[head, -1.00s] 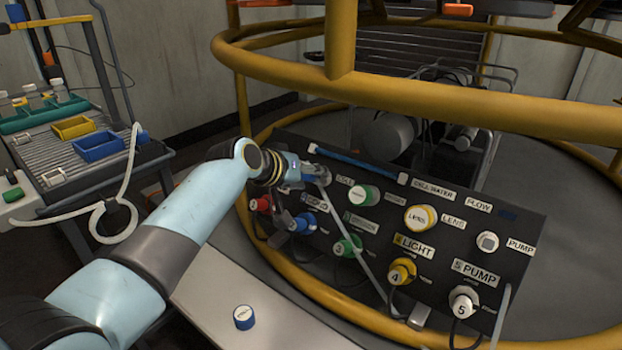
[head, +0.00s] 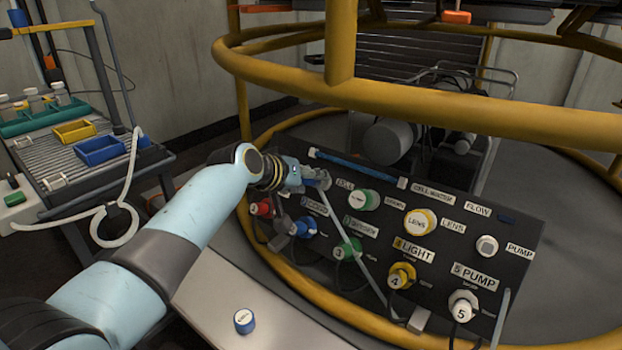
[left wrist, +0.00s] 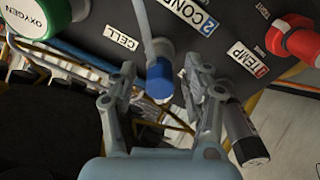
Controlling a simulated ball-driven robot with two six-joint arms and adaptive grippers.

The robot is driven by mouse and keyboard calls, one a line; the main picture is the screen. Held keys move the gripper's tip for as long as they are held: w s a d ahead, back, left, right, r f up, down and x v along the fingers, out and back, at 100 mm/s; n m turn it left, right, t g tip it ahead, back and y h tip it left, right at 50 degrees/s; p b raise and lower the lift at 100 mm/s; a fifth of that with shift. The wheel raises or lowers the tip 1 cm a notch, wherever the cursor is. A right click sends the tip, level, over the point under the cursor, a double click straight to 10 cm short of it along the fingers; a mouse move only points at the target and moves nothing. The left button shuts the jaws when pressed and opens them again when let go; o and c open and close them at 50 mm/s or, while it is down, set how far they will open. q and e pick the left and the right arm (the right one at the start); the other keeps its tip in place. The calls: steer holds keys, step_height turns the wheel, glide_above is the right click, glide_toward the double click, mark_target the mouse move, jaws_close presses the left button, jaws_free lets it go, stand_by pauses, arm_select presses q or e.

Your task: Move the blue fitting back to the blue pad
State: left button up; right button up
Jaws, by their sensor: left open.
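The blue fitting (left wrist: 159,82), a short cylinder with a blue end, shows in the left wrist view between the finger tips. A pale hose meets it, and it sits by the CELL label at the panel's upper left. My left gripper (left wrist: 163,90) is open, one finger on each side of the fitting, with gaps between. I cannot tell if the tips reach past it. In the head view my left gripper (head: 318,180) hides most of the fitting. My right gripper is not in view.
The black panel (head: 450,245) carries coloured knobs and numbered plugs, including a blue plug (head: 305,226) below my gripper. The pale hose (head: 352,250) crosses it. A yellow rail (head: 460,95) passes overhead. A blue-and-white cap (head: 244,321) stands on the pale bench (head: 205,290).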

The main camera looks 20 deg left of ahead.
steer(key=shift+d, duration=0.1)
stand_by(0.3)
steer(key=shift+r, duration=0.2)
arm_select(q)
jaws_close()
stand_by(0.4)
steer(key=shift+p, duration=0.3)
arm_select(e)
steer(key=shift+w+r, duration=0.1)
arm_select(q)
steer(key=shift+s+a+r+p, duration=0.15)
steer(key=shift+s+r+p, duration=0.25)
steer(key=shift+p, duration=0.05)
steer(key=p+v, duration=0.4)
steer(key=v, duration=0.1)
steer(key=shift+p, duration=0.35)
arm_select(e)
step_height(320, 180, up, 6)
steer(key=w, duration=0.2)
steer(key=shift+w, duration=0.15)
